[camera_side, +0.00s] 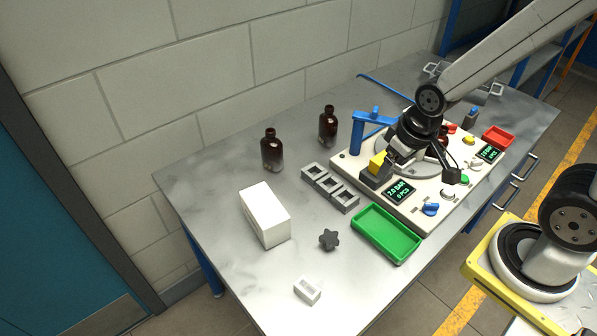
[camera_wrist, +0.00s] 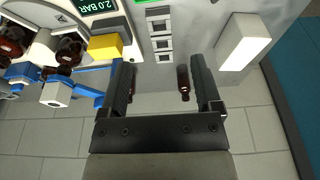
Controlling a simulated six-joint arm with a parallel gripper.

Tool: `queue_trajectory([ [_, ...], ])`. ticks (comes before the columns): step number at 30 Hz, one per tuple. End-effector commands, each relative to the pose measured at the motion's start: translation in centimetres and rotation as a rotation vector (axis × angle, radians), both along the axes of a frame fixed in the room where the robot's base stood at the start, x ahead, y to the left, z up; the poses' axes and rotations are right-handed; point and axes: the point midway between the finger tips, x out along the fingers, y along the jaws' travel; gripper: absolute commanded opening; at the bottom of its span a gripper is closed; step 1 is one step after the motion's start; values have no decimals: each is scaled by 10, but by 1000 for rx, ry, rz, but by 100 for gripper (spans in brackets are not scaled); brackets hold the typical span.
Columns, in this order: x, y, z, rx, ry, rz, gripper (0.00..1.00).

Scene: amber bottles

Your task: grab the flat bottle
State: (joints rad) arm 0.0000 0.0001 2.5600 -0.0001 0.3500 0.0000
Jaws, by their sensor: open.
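Two dark amber bottles stand upright on the grey table near the wall. The left one (camera_side: 271,152) looks broader than the right one (camera_side: 327,128). I cannot tell for sure which is the flat bottle. In the wrist view, the left bottle (camera_wrist: 184,82) shows between my fingers, close to the right finger. The other bottle (camera_wrist: 132,80) is partly hidden by the left finger. My gripper (camera_wrist: 160,60) is open and empty. In the side view it is over the machine panel, to the right of both bottles and apart from them.
A white box (camera_side: 265,216) stands left of a grey slotted rack (camera_side: 330,187). A green tray (camera_side: 386,234), a dark star knob (camera_side: 328,239) and a small white block (camera_side: 307,290) lie in front. The machine panel (camera_side: 425,213) carries a blue post (camera_side: 357,135) and a yellow block (camera_wrist: 105,46).

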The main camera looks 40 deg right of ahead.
Motion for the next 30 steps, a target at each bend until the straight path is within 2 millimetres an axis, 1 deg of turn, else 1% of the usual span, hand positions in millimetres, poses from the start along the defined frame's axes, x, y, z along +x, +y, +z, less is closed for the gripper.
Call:
queue_trajectory([
  [5,6,1,0,5,-13,-5,82],
  [8,17,2,-1,16,-38,-16,82],
  [11,37,4,-2,33,-83,-39,82],
  [14,65,6,-4,51,-148,-70,82],
  [18,111,5,-7,69,-261,-133,82],
  [20,131,3,-9,70,-311,-163,82],
  [21,144,2,-11,70,-345,-184,82],
  [24,174,-4,-16,61,-425,-239,82],
  [30,225,-23,-29,10,-574,-360,82],
])
